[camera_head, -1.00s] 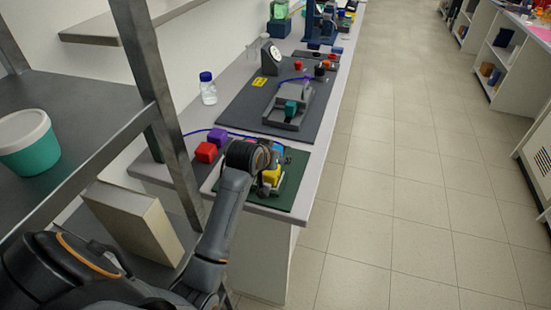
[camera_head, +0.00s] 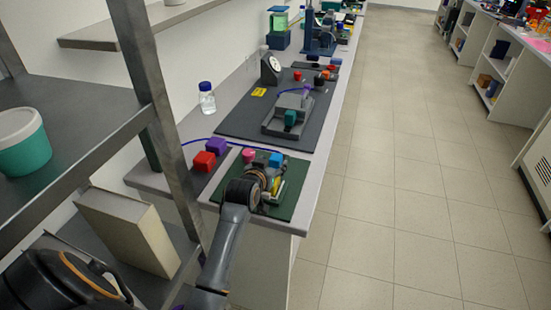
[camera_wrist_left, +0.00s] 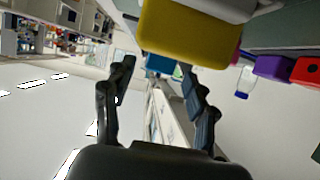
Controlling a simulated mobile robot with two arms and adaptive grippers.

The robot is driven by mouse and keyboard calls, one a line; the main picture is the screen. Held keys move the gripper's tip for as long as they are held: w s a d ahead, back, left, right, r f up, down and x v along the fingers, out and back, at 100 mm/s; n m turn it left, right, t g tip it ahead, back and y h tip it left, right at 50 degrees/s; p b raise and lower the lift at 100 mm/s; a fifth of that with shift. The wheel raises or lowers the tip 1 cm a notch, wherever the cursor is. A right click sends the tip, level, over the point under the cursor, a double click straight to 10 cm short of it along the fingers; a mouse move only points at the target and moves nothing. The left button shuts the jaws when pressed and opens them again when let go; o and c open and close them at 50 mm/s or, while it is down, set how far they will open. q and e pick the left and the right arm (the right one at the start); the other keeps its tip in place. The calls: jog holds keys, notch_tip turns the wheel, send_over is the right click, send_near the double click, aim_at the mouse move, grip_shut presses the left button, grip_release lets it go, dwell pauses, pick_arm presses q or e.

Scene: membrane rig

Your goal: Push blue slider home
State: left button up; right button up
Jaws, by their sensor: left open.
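A blue block (camera_head: 275,160), which looks like the slider, sits at the far right part of the dark green board (camera_head: 292,190). A pink block (camera_head: 249,155) stands to its left. My left gripper (camera_head: 274,181) is over the board on the near side of the blue block and partly hides the rig there. In the left wrist view its two fingers (camera_wrist_left: 157,72) are apart with nothing held. A yellow block (camera_wrist_left: 190,32) fills the top of that view, and a blue piece (camera_wrist_left: 161,64) shows just beyond it. Contact with the blue block cannot be told. My right gripper is out of view.
A red block (camera_head: 204,161) and a purple block (camera_head: 216,145) stand left of the board. Behind are a dark mat (camera_head: 240,120) with a grey fixture (camera_head: 284,124) and a bottle (camera_head: 207,98). A metal shelf post (camera_head: 165,130) stands close left of my arm.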

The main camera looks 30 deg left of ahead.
aim_at(274, 161)
pick_arm(q)
jog(key=shift+x, duration=2.3)
jog(key=shift+c, duration=0.2)
grip_shut()
